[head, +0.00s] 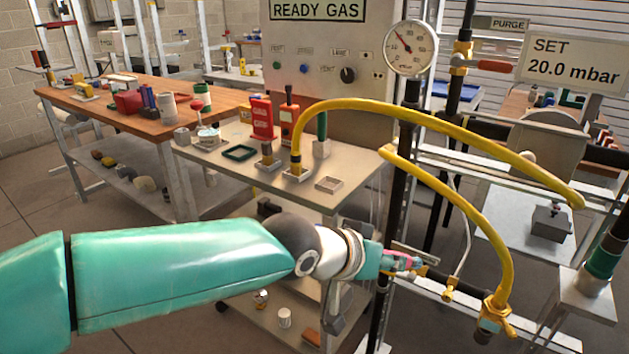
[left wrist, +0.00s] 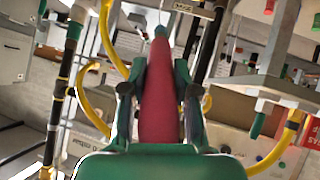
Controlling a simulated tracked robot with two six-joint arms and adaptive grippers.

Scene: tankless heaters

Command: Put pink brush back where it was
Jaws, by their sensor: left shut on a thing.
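The pink brush (left wrist: 159,100) is held lengthwise between the two fingers of my left gripper (left wrist: 160,75) in the left wrist view. Its body is dark pink and its far tip is teal. In the head view my left gripper (head: 405,263) is in front of the yellow hoses, right of and lower than the small bench's top, and only a bit of pink (head: 402,258) shows at it. The gripper is shut on the brush, clear of the bench. My right gripper is not in view.
The small bench (head: 347,170) holds an empty square holder (head: 328,184), a green-rimmed tray (head: 240,153) and red and orange meters (head: 262,117). A yellow hose (head: 440,125) arches over its right side. A pressure gauge (head: 410,48) stands behind. A wooden workbench (head: 130,95) is at left.

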